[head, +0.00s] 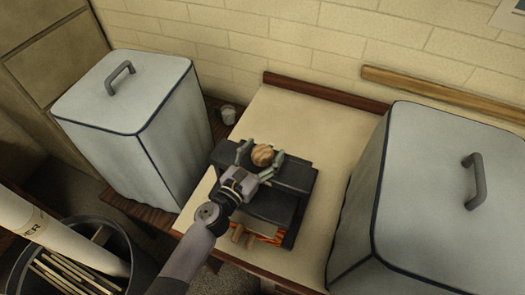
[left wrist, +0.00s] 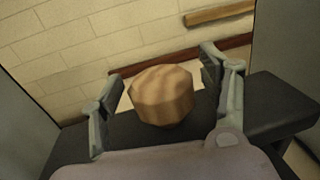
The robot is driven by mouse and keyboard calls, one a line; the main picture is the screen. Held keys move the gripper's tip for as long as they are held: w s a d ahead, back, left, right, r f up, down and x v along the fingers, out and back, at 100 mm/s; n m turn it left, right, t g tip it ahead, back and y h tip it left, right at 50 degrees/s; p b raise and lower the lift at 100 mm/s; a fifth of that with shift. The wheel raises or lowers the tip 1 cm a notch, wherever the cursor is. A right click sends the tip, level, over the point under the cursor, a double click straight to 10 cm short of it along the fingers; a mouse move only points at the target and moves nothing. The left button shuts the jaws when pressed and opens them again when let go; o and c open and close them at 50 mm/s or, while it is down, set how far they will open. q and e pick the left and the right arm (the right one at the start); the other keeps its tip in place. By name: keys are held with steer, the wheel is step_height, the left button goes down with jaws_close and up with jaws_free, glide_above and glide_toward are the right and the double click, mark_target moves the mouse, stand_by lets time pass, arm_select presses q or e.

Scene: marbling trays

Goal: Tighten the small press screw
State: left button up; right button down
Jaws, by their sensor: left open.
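The small press (head: 290,188) is a dark frame standing on the pale table top. Its screw has a round, faceted wooden knob (head: 262,155) on top. My left gripper (head: 261,152) is open, with one finger on each side of the knob. In the left wrist view the knob (left wrist: 162,94) sits between the two spread fingers, with gaps visible on both sides. The screw's shaft under the knob is hidden. My right gripper is in neither view.
Large grey lidded bins stand left (head: 130,120) and right (head: 450,200) of the press. A small cup (head: 228,116) stands behind the left bin's corner. A dark bucket (head: 75,265) with sticks and a roll is at lower left. The table behind the press is clear.

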arm_select(q)
steer(key=shift+c, duration=0.4)
steer(key=c, duration=1.1)
steer(key=shift+h, duration=0.4)
steer(key=shift+w+a+m+g+h, duration=0.1)
steer(key=shift+m+g+h, duration=1)
steer(key=shift+f+m+g+h+b, duration=0.15)
steer(key=shift+m+g+h+b, duration=0.7)
steer(key=shift+m+g+h, duration=0.05)
steer(key=m+g+b, duration=0.4)
steer(key=g+b, duration=0.2)
steer(key=m+g+h+b, duration=0.1)
steer(key=m+g+b, duration=0.3)
steer(key=g+b, duration=0.2)
steer(key=m+g+h+b, duration=0.1)
steer(key=m+g+b, duration=0.4)
steer(key=g+b, duration=0.1)
steer(key=shift+g, duration=0.6)
steer(key=m+g+y+b, duration=0.1)
steer(key=g+b, duration=0.1)
steer(key=shift+m+g, duration=0.3)
steer(key=shift+m, duration=0.1)
